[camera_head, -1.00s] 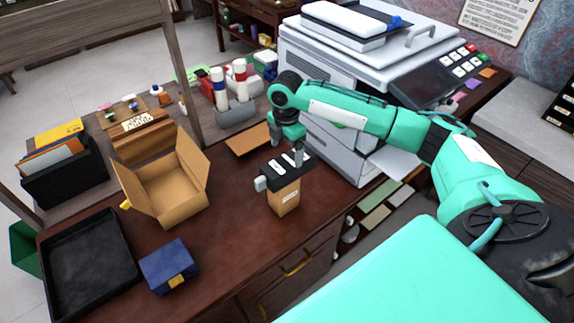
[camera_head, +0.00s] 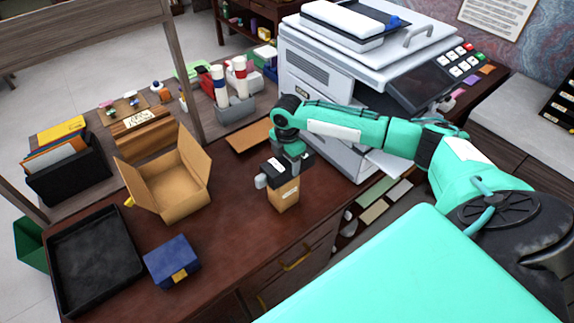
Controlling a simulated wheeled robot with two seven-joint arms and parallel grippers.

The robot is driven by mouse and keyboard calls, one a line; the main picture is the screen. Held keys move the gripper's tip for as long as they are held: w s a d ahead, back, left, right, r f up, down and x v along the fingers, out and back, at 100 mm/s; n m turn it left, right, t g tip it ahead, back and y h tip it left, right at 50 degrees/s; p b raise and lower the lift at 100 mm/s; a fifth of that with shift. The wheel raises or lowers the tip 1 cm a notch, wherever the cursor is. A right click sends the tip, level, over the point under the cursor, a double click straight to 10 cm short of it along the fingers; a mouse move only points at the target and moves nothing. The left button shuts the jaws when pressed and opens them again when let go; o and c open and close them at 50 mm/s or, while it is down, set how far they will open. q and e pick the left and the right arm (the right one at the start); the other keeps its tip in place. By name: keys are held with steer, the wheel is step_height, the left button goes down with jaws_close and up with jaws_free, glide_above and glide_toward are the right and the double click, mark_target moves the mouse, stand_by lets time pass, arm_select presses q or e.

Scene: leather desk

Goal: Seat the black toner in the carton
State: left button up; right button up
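The black toner (camera_head: 284,187) stands upright on the desk, right of centre. It has a black top, a tan lower body with a small label, and a pale knob on its left side. The carton (camera_head: 178,190) is an open brown cardboard box with raised flaps, to the left of the toner. My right gripper (camera_head: 290,163) points down at the toner's black top, over its right part. Its fingertips are small and hard to make out against the toner, so I cannot tell whether they grip it. My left gripper is not in view.
A black tray (camera_head: 93,258) and a dark blue box (camera_head: 172,262) lie at the front left. A black file holder (camera_head: 68,170) stands at the left. A grey holder with bottles (camera_head: 235,108) and a printer (camera_head: 335,90) stand behind. Bare desk lies between carton and toner.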

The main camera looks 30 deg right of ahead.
steer(key=c, duration=0.7)
steer(key=shift+r, duration=0.1)
